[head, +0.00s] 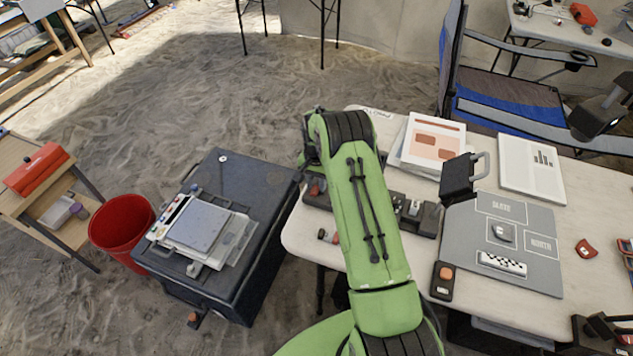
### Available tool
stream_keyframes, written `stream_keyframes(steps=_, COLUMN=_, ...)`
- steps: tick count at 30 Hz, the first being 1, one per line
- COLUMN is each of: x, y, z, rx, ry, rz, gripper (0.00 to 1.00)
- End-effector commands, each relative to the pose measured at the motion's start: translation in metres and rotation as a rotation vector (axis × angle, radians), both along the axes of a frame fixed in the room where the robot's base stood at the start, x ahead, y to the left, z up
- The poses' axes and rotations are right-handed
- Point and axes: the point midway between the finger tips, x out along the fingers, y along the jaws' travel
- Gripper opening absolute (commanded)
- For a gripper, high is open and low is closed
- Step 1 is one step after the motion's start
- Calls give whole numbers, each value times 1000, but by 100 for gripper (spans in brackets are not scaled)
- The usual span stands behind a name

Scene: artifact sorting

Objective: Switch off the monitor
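No screen that I can clearly name as the monitor shows. A black box-shaped device with a handle (459,180) stands at the upper left of the grey mat on the white table; its front and any switch cannot be made out. A small black unit with an orange top button (442,281) lies at the mat's lower left edge. My green arm reaches over the left part of the table and bends down at its far end. My gripper is hidden behind the arm, so its fingers do not show.
The grey mat (537,275) holds a grey stone piece and a checkered scale bar. Papers (433,141) and a black holder (424,218) lie nearby. Left of the table are a dark case (252,281) bearing a scale-like device (198,228) and a red bin (122,226). Sand lies open behind.

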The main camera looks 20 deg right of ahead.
Motion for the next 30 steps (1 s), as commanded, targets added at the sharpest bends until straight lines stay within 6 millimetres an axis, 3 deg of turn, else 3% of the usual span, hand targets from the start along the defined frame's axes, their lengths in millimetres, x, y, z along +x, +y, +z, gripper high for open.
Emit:
stream_keyframes(steps=1, x=0, y=0, z=0, rx=0, ry=0, rz=0, gripper=23)
stream_keyframes(steps=6, x=0, y=0, z=0, rx=0, ry=0, rz=0, gripper=0)
stream_keyframes(steps=28, x=-4, y=4, z=2, rx=-119, ry=-117, rz=1, gripper=0)
stream_keyframes(steps=29, x=-4, y=4, z=2, rx=-118, ry=-117, rz=1, gripper=25)
stream_keyframes(steps=30, x=-4, y=4, z=2, rx=-118, ry=-117, rz=1, gripper=31)
